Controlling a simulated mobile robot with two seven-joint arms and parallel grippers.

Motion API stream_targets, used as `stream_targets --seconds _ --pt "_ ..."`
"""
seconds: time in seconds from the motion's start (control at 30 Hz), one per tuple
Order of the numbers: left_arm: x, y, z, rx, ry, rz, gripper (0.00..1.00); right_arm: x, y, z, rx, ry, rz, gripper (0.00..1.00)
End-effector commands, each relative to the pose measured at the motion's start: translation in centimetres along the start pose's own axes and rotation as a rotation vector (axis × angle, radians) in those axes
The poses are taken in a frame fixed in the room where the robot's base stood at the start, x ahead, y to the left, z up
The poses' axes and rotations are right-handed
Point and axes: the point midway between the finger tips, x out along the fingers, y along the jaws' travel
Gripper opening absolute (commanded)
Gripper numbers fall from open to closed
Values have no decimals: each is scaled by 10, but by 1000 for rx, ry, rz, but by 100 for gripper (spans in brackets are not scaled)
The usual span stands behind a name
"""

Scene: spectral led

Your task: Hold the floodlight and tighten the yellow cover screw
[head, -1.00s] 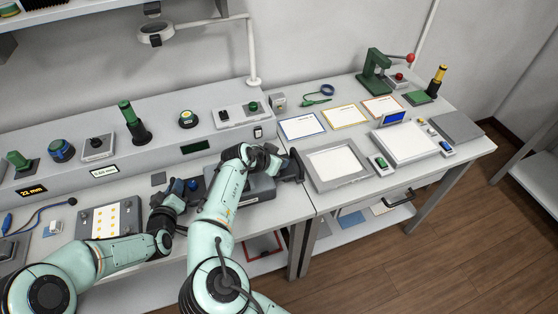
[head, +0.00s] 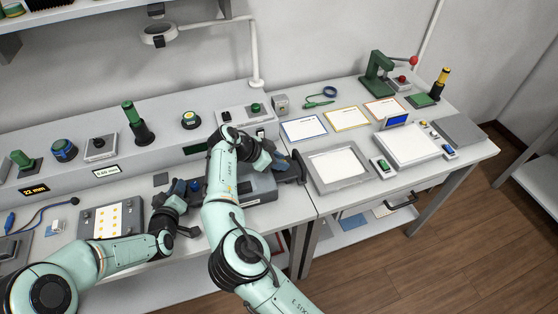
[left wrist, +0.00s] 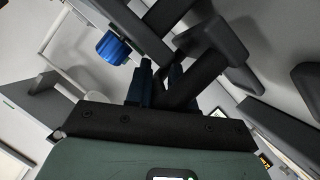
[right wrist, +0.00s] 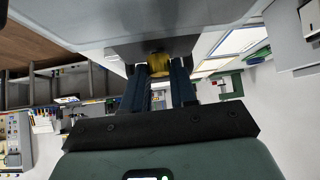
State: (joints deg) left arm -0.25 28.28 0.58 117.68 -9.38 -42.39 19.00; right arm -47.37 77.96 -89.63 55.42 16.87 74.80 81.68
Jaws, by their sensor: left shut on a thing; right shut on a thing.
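The floodlight (head: 262,188) is a grey box-like body on the bench, partly hidden behind my right arm; its pale grey underside or housing fills the top of the right wrist view (right wrist: 110,18). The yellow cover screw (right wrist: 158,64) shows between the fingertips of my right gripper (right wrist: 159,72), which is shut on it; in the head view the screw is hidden. My left gripper (left wrist: 160,70) is shut on a dark bar that looks like the floodlight's bracket (left wrist: 195,75). In the head view my left gripper (head: 188,190) is at the floodlight's left side.
A blue knob (left wrist: 112,47) is close to my left gripper. A panel with yellow dots (head: 112,221) lies to the left. A grey frame (head: 337,166) and a white-topped device (head: 404,143) stand on the right bench. A lamp stand (head: 256,55) rises behind.

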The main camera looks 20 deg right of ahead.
Motion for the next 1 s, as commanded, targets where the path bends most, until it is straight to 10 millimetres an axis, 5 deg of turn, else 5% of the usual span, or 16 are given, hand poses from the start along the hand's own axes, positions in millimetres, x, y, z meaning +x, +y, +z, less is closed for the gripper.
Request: stream_targets --seconds 0.27,0.3,0.4,0.77,1.0 --pt "0 -4 5 -2 -12 -9 0 1 1 1 1 -2 3 0" --pt "0 -4 5 -2 -12 -9 0 1 1 1 1 -2 3 30" --pt "0 -4 5 -2 -12 -9 0 1 1 1 0 -2 3 53" --pt "0 -4 5 -2 -11 -9 0 -5 0 1 -1 -1 -1 53" --pt "0 -4 5 -2 -11 -9 0 -49 -1 0 -1 -3 -4 53"
